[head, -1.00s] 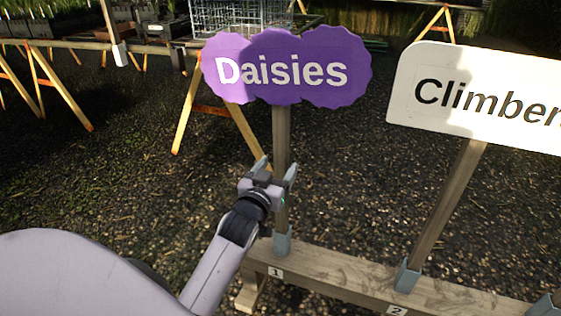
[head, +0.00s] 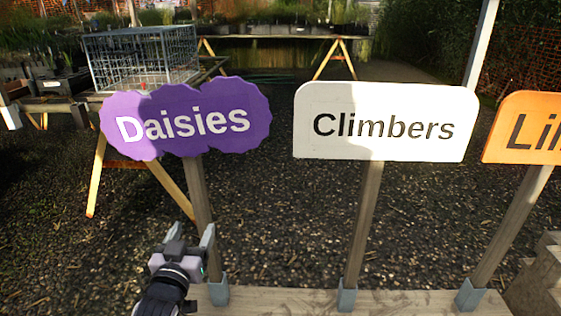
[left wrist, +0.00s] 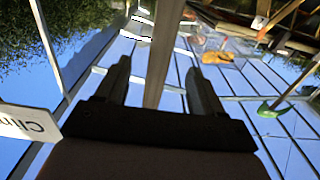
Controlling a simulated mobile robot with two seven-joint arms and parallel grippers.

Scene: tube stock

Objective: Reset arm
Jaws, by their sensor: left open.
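My left gripper (head: 191,234) is open in front of the Daisies sign's wooden post (head: 199,195), low on it. In the left wrist view the two dark fingers stand apart (left wrist: 160,80), and a post (left wrist: 165,45) runs up between them in the picture. I cannot tell whether the post lies between the fingers in depth or touches them. The purple Daisies sign (head: 186,119) stands upright above the gripper. My right gripper is not in view.
A white Climbers sign (head: 384,122) and an orange sign (head: 530,130), cut off at the right, stand on posts beside it. The posts sit in grey sockets on a wooden beam (head: 280,297). A wire crate (head: 140,58) stands on a bench behind. Open gravel lies beyond.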

